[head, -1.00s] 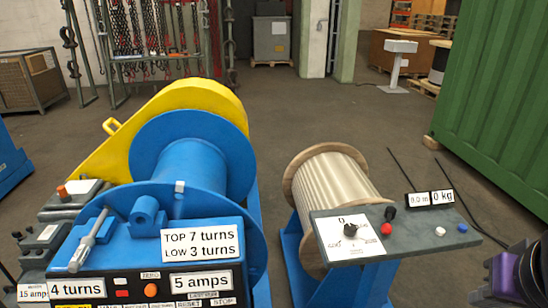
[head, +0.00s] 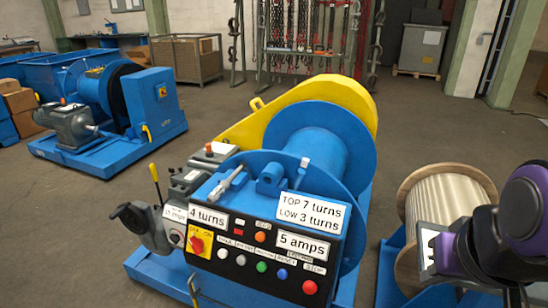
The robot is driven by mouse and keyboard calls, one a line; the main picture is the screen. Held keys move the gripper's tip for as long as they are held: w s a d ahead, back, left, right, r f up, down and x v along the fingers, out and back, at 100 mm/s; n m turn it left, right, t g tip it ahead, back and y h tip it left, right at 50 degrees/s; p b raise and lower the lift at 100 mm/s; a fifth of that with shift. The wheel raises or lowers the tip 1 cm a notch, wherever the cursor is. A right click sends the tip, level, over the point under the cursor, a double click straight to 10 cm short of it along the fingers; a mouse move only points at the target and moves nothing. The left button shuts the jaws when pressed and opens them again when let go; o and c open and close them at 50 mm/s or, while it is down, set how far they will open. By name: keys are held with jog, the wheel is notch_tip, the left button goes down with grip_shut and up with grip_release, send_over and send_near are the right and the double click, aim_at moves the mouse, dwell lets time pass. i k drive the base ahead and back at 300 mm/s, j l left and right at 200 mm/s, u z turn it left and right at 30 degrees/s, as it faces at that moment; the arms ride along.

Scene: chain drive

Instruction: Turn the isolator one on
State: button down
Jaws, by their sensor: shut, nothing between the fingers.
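A red rotary isolator knob (head: 197,243) on a yellow plate is at the left end of the front winch's black control panel (head: 262,283). The plate has small OFF and ON lettering, but I cannot tell the knob's setting. No number marks either one as isolator one. Part of my arm, dark and purple, shows at the right edge. My gripper's fingers are not in view.
The front blue winch with its yellow guard (head: 335,95) fills the middle. A grey motor (head: 145,222) and a yellow-handled lever (head: 154,172) stand left of the panel. A wooden rope reel (head: 445,200) is at right, partly behind my arm. Open floor (head: 100,215) lies at left.

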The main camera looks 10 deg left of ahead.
aim_at(197, 244)
jog(key=u, duration=1.3)
